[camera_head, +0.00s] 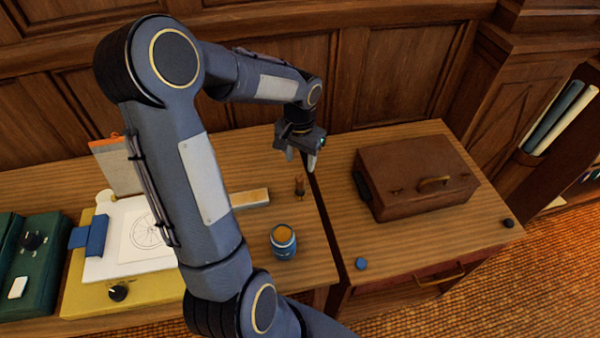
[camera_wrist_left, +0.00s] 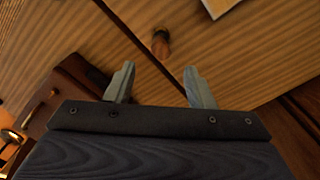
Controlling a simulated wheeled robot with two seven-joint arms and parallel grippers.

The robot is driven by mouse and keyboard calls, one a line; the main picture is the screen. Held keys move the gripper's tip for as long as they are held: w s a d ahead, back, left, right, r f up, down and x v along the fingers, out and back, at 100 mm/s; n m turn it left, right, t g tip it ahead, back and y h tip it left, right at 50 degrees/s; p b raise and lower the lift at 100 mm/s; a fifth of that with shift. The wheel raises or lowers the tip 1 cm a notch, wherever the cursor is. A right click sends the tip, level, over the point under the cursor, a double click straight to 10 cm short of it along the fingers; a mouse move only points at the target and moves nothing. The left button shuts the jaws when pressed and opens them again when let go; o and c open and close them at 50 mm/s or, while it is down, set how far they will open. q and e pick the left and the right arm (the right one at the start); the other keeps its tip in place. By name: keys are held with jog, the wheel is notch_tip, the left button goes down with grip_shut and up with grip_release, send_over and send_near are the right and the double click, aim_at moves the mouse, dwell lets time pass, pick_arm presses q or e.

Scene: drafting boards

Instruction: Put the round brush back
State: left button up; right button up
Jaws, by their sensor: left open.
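A small brown upright piece with a darker lower part, which looks like the round brush (camera_head: 300,186), stands on the left table near its right edge. From above, its round brown end shows in the left wrist view (camera_wrist_left: 160,46). My left gripper (camera_head: 301,160) is open and empty, above and slightly behind the brush. In the left wrist view the brush lies beyond the two spread fingertips (camera_wrist_left: 160,82), between their lines and apart from both. A blue jar (camera_head: 283,250) with an orange-brown top stands nearer the front. My right gripper is not in view.
A brown case (camera_head: 415,180) lies on the right table, with a blue disc (camera_head: 361,263) and a black disc (camera_head: 508,223) near its edges. A narrow gap separates the tables. A drafting board with a wheel drawing (camera_head: 145,238) and green boxes (camera_head: 38,270) fill the left.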

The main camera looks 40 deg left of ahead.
pick_arm(q)
jog(key=s+d+r+t+h, duration=0.2)
jog(key=s+d+r, duration=0.3)
jog(key=s+d, duration=0.2)
jog(key=s+d+r+t+h, duration=0.1)
jog(key=s+d+r+t, duration=0.2)
jog(key=s, duration=0.7)
jog(key=shift+s+d+r+t+h, duration=0.35)
jog(key=shift+d+r, duration=0.6)
jog(key=shift+d, duration=1.1)
